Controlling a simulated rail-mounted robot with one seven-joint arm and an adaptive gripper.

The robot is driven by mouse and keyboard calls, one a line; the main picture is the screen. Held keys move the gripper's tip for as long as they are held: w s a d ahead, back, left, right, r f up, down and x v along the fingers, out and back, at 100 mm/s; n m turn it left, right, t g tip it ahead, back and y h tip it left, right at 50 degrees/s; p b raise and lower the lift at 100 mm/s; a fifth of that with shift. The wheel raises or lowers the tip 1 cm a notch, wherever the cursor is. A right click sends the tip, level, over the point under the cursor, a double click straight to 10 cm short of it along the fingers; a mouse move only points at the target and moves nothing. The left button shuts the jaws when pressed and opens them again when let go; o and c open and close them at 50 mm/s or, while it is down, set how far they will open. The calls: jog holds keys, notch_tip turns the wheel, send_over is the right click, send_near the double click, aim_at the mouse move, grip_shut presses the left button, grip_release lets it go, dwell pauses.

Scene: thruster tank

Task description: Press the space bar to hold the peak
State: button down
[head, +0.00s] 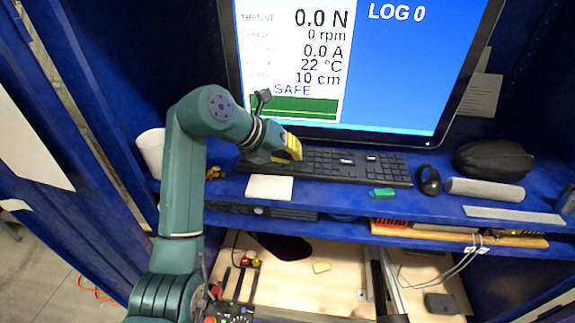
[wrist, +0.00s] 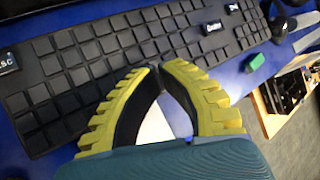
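The black keyboard (head: 392,170) lies on the blue shelf below the monitor. In the wrist view the keyboard (wrist: 60,88) runs across the top left, with a key marked ESC (wrist: 6,60) at the left edge. Two other keys (wrist: 212,27) (wrist: 232,8) carry pale lettering too small to read. I cannot tell which key is the space bar. My gripper (head: 298,150) is over the keyboard's left part. In the wrist view its yellow ridged fingers (wrist: 160,70) come together at the tips with nothing between them. I cannot tell whether they touch a key.
The monitor (head: 400,70) shows 0.0 N, 0 rpm, SAFE and LOG 0. A white pad (head: 269,187) lies in front of the keyboard.

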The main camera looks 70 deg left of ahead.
aim_at(291, 167)
jog(key=shift+r+p, duration=1.7)
jog(key=shift+r, duration=0.9)
jog(key=shift+f, duration=0.1)
